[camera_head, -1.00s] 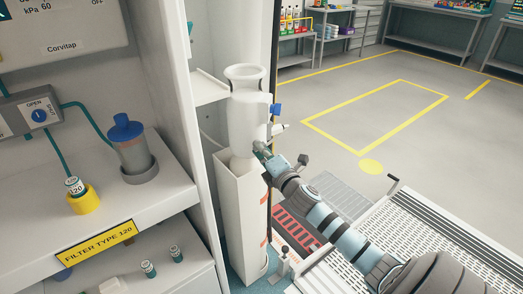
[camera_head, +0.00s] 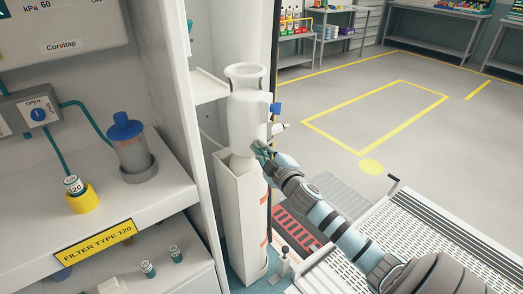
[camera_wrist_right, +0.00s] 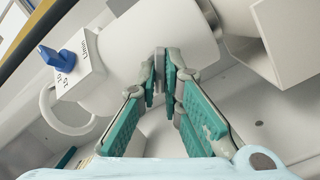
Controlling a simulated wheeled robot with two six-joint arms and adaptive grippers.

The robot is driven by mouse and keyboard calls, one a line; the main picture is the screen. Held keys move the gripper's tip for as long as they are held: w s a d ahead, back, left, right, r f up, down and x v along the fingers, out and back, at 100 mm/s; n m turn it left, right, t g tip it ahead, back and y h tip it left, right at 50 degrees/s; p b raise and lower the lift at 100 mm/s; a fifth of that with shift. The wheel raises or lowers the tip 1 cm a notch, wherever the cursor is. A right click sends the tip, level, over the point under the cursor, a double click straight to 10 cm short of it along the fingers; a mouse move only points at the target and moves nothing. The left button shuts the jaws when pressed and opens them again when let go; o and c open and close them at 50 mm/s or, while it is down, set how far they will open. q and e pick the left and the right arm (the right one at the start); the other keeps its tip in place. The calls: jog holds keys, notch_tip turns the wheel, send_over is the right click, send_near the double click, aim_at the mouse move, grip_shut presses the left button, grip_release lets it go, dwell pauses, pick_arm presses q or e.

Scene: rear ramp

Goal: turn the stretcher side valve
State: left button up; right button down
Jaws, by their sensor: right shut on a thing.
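A white cylinder (camera_head: 247,118) with a flared top stands upright in a tall white holder (camera_head: 240,215). A blue knob (camera_head: 275,109) shows at its upper right side. In the right wrist view the blue knob (camera_wrist_right: 50,56) sits on a white block (camera_wrist_right: 77,65) with numbers and "L/min", left of the fingers. My right gripper (camera_head: 260,147) is at the lower side of the cylinder. In the wrist view the right gripper (camera_wrist_right: 163,68) is shut on a thin part against the white cylinder, mostly hidden by the fingertips. My left gripper is not in view.
A cabinet stands left, with a blue-capped jar (camera_head: 130,145), a yellow ring holder (camera_head: 83,200) and a "FILTER TYPE 120" label (camera_head: 96,243). A slatted ramp (camera_head: 400,225) lies below my right arm. Open floor with yellow lines (camera_head: 375,115) lies beyond.

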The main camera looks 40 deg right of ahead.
jog(key=m+b, duration=0.1)
jog(key=m, duration=1)
jog(key=shift+d+b, duration=0.1)
jog(key=shift+b, duration=0.3)
jog(key=c, duration=1.7)
grip_release()
